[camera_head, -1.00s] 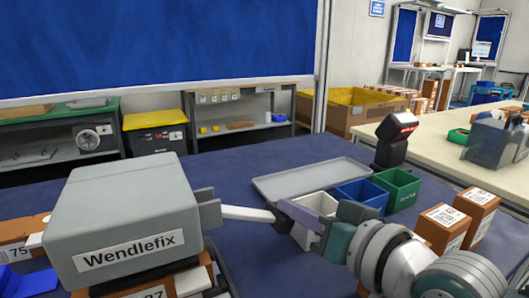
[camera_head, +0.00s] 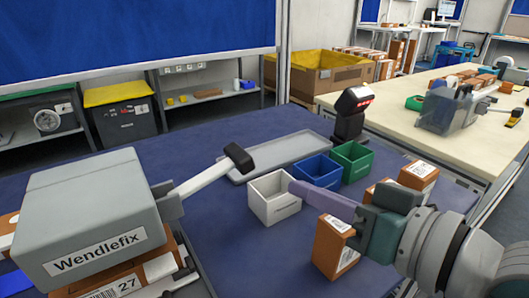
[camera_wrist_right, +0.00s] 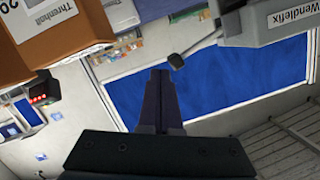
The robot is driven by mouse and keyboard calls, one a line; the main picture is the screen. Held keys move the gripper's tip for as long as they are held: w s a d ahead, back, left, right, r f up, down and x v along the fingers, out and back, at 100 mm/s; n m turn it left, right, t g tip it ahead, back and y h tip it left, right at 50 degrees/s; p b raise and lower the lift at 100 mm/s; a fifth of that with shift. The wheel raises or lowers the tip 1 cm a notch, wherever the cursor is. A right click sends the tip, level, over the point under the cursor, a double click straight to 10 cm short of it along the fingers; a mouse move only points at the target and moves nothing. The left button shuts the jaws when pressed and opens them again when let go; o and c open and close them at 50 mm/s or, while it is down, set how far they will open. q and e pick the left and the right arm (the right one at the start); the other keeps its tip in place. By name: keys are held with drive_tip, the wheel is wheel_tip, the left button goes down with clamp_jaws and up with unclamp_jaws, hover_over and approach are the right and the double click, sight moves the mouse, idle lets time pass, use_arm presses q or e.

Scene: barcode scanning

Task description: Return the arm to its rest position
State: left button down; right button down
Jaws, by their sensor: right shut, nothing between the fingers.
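My right gripper (camera_head: 293,187) comes in from the right, with slim purple fingers shut and empty. Its fingertips are over the right side of a white bin (camera_head: 272,208); I cannot tell whether they touch it. The wrist view shows the shut fingers (camera_wrist_right: 161,78) pointing away from the camera. A grey machine (camera_head: 85,205) labelled Wendlefix stands at the left, with a pale lever (camera_head: 205,183) ending in a black knob. The knob is apart from my fingers. The machine also shows upside down in the wrist view (camera_wrist_right: 265,22). My left gripper is not in view.
A grey tray (camera_head: 245,172), blue bin (camera_head: 318,172), green bin (camera_head: 356,152) and black scanner (camera_head: 350,118) stand behind the fingers. A brown box (camera_head: 335,248) stands below my right arm, others to its right. Blue tabletop is clear between machine and bins.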

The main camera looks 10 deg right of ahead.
drive_tip(key=shift+s+r, duration=0.1)
drive_tip(key=shift+s, duration=0.1)
drive_tip(key=s+d+r+n+g+h+p, duration=0.1)
drive_tip(key=s+d+g+h+p, duration=0.3)
drive_tip(key=s, duration=0.6)
drive_tip(key=s+d+r+n+g+h+p, duration=0.1)
drive_tip(key=s+g+h+p, duration=0.4)
drive_tip(key=s, duration=0.6)
wheel_tip(320, 180, up, 37)
drive_tip(key=g+y+p, duration=0.1)
drive_tip(key=y+p, duration=0.1)
drive_tip(key=p, duration=3.4)
drive_tip(key=shift+w+d, duration=0.15)
drive_tip(key=shift+w, duration=0.05)
